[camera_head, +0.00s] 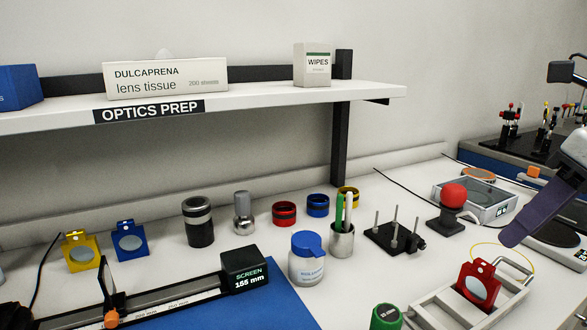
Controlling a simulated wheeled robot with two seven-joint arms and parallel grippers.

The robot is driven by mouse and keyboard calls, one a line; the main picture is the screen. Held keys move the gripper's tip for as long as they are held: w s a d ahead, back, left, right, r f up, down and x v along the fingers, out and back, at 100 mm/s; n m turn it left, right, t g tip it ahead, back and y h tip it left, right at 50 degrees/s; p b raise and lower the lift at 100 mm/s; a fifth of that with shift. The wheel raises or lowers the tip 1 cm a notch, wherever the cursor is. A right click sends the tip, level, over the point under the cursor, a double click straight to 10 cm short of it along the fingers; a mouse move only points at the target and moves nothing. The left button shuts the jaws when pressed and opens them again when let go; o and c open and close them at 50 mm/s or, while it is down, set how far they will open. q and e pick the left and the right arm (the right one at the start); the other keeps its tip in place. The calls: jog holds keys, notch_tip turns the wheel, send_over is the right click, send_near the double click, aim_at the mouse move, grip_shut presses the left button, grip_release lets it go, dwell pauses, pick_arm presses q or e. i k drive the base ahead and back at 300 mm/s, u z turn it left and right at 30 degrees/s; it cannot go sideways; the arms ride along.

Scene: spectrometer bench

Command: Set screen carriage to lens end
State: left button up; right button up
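A dark optical rail (185,295) with a printed scale lies at the lower left, partly on a blue mat (270,303). At its right end a black display box (245,270) reads "SCREEN 155 mm". A thin dark upright plate (106,278) with an orange knob (111,318) at its foot stands on the rail toward the left and appears to be the screen carriage. The lens end is not clearly marked in view. My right gripper (520,230) shows as a dark purple part at the right edge, well away from the rail; its opening cannot be made out. My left gripper is out of view.
Yellow (80,251) and blue (130,241) lens holders stand behind the rail. A blue-capped jar (307,260) and a pen cup (341,242) are right of the display. A grey tray (435,312) holds a red lens holder (479,284). A shelf (250,102) overhangs the back.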

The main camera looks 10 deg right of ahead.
aim_at(115, 303)
jog(key=k, duration=1)
